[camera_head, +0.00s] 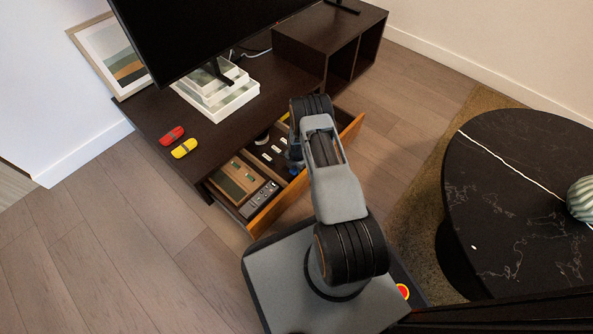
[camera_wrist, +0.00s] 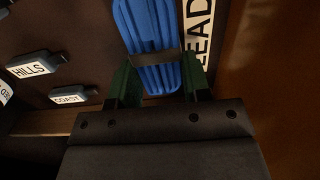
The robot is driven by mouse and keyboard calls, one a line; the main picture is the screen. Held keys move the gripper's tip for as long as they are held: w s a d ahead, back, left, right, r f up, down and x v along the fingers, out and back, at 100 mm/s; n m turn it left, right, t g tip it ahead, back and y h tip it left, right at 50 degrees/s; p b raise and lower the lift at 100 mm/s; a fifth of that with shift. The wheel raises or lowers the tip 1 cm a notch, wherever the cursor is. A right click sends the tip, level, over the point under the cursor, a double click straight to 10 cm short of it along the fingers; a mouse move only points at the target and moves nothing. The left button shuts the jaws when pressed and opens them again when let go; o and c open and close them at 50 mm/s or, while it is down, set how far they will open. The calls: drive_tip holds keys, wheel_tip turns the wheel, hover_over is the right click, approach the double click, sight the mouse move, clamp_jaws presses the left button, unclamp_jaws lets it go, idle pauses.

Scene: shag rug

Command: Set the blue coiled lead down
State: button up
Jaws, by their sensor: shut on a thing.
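The blue coiled lead (camera_wrist: 150,25) is a long bundle with a dark band around it, seen at the top middle of the wrist view. My gripper (camera_wrist: 157,78) is shut on it, with one dark green finger on each side. A white label reading LEAD (camera_wrist: 199,30) lies just right of the lead, partly hidden. In the head view my arm reaches over the open drawer (camera_head: 262,216) and hides most of the gripper and lead. I cannot tell whether the lead touches the drawer floor.
In the wrist view, dark pieces labelled HILLS (camera_wrist: 30,70) and COAST (camera_wrist: 70,98) lie to the left. A brown wall stands at right. The drawer also holds a wooden box (camera_head: 236,179) and a grey device (camera_head: 259,199). Red (camera_head: 172,135) and yellow (camera_head: 184,148) cases sit on the cabinet.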

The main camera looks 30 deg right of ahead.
drive_tip(key=shift+f, duration=0.65)
drive_tip(key=shift+r, duration=0.1)
drive_tip(key=o, duration=0.9)
drive_tip(key=shift+f, duration=0.2)
drive_tip(key=shift+o, duration=0.2)
drive_tip(key=shift+r, duration=0.1)
